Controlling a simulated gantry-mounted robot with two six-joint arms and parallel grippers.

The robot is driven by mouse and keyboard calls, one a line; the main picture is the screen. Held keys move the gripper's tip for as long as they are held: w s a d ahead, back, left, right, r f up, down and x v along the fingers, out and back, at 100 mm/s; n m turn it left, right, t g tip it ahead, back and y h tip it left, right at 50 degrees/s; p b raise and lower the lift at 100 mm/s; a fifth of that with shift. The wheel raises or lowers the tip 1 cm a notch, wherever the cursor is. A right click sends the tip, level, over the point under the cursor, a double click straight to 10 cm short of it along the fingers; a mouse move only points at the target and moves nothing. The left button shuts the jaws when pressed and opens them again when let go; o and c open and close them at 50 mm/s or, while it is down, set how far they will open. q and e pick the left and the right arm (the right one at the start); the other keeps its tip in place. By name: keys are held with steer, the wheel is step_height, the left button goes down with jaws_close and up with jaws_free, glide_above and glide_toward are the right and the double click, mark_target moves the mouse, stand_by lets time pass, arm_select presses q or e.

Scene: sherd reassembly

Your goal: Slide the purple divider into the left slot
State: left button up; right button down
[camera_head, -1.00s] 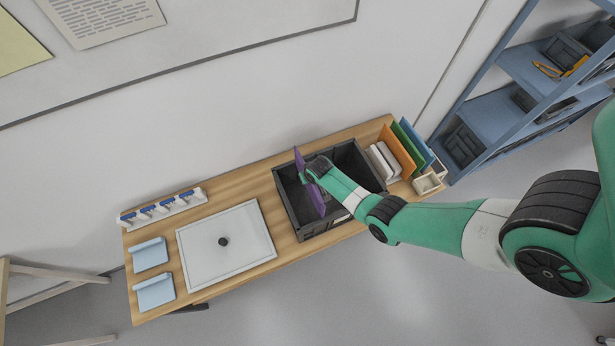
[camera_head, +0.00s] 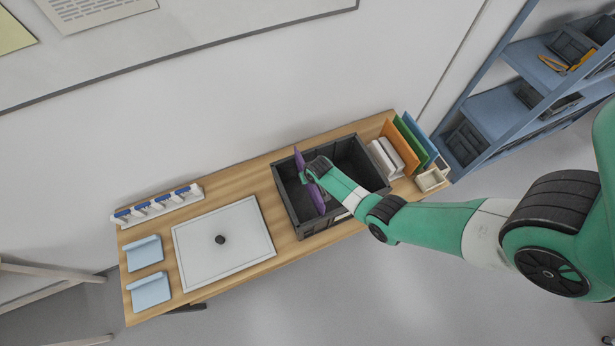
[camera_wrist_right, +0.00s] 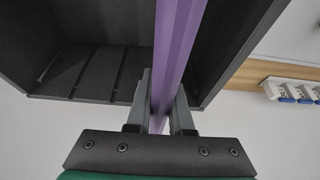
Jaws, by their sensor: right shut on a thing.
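The purple divider (camera_head: 314,194) stands on edge at the left part of the dark crate (camera_head: 287,205) in the head view. My right gripper (camera_head: 306,176) is shut on it from above. In the right wrist view the divider (camera_wrist_right: 177,45) runs between the two fingers of the gripper (camera_wrist_right: 160,105). The crate (camera_wrist_right: 110,75) shows there too, with ribs on its inner wall to the left of the divider. Whether the divider's lower edge sits in a slot is hidden. My left gripper is not in view.
On the wooden table (camera_head: 262,172), upright orange, green and blue panels (camera_head: 400,148) and pale blocks stand right of the crate. A white board with a dark knob (camera_head: 240,262), a rack with blue tops (camera_head: 158,206) and two light blue pieces (camera_head: 150,291) lie left.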

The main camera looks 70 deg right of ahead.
mark_target(308, 189)
steer(key=shift+f+b, duration=0.95)
steer(key=shift+f, duration=0.15)
steer(key=shift+f+b, duration=4.3)
steer(key=shift+f, duration=0.15)
steer(key=c, duration=0.7)
jaws_free()
steer(key=p+v, duration=1.1)
steer(key=p, duration=0.1)
steer(key=shift+r, duration=0.35)
